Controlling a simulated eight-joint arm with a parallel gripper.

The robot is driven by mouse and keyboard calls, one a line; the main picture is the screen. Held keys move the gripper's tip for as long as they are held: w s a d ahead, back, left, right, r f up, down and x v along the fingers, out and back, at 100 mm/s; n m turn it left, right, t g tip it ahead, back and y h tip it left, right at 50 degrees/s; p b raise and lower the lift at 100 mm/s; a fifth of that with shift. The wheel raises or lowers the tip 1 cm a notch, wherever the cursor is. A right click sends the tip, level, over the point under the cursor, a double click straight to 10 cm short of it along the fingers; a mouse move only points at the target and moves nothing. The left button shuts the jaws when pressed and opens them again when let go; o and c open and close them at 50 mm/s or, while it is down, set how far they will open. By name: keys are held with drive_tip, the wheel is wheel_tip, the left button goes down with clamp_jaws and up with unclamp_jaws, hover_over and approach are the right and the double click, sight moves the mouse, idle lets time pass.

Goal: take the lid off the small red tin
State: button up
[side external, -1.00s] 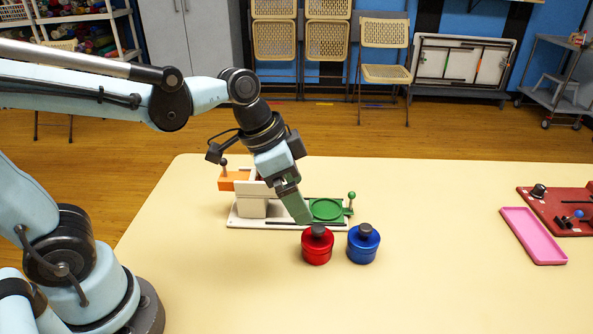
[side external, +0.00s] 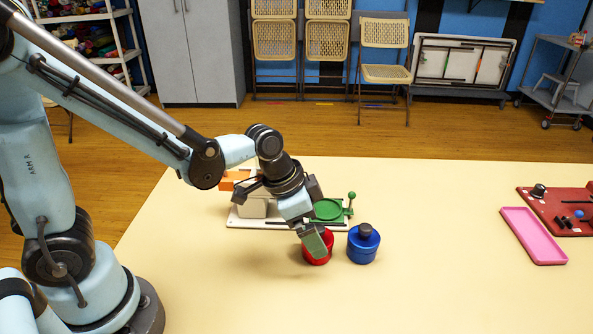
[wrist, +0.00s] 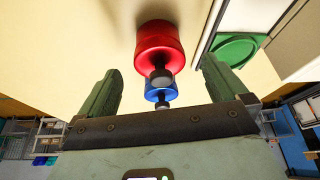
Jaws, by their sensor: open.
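The small red tin (side external: 322,258) stands upright on the table, with its lid on in the wrist view (wrist: 158,48). The lid has a dark knob (wrist: 161,77). My gripper (side external: 317,250) is open and in front of the red tin in the side view, hiding much of it. In the wrist view the tin and its knob appear between the two green fingers of my gripper (wrist: 158,88), and I see no contact. A blue tin (side external: 364,245) with a dark knob stands just right of the red one.
Behind the tins is a white board (side external: 236,220) with a green round dish (side external: 327,209) and an orange block. A pink tray (side external: 533,236) and a red board (side external: 563,206) lie at the right. The table (side external: 440,270) is clear between them and in front.

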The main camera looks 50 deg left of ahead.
drive_tip(key=shift+w+d+f, duration=0.15)
drive_tip(key=shift+f, duration=0.5)
drive_tip(key=shift+c, duration=0.3)
drive_tip(key=c, duration=1)
drive_tip(key=shift+c, duration=0.2)
drive_tip(key=shift+r, duration=0.2)
